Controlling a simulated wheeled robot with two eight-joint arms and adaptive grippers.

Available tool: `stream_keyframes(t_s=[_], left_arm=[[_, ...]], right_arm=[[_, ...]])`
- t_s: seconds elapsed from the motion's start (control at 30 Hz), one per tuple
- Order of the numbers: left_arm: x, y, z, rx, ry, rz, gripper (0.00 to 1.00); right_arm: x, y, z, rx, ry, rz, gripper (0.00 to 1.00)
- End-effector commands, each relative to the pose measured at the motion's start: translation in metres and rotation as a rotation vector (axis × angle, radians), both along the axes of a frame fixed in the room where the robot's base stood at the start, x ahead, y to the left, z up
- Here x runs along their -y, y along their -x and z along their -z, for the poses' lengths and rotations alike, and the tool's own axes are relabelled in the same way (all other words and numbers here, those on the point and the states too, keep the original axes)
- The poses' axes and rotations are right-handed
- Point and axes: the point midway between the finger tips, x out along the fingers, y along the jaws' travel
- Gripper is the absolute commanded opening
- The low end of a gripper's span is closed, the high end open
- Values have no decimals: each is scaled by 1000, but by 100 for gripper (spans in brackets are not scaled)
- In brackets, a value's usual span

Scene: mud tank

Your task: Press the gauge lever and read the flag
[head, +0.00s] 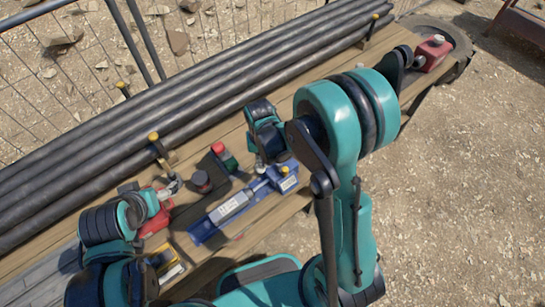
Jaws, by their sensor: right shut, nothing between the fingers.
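A blue gauge unit (205,230) with a grey labelled cylinder (229,208) lies on the wooden bench. A thin rod (260,186) runs from the cylinder to a blue block (288,184) with a pale label at its right end. My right gripper (262,166) is shut and empty, close above the block end of the unit; I cannot tell if it touches. I cannot make out the lever or flag clearly; my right wrist covers part of that end. My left gripper (172,186) is at the left, over the bench, its fingers too small to judge.
Long dark pipes (190,110) lie along the back, with yellow-topped posts (153,137). A red-topped green item (226,158) and a dark round pot (201,182) stand behind the unit. A red item (155,222) is at left, a red can (432,53) at the far right end.

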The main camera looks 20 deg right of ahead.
Motion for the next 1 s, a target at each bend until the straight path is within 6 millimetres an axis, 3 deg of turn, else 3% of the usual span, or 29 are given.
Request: stream_keyframes(t_s=[1.0], left_arm=[[0, 0, -72, 0, 0, 0, 83]], right_arm=[[0, 0, -101, 0, 0, 0, 0]])
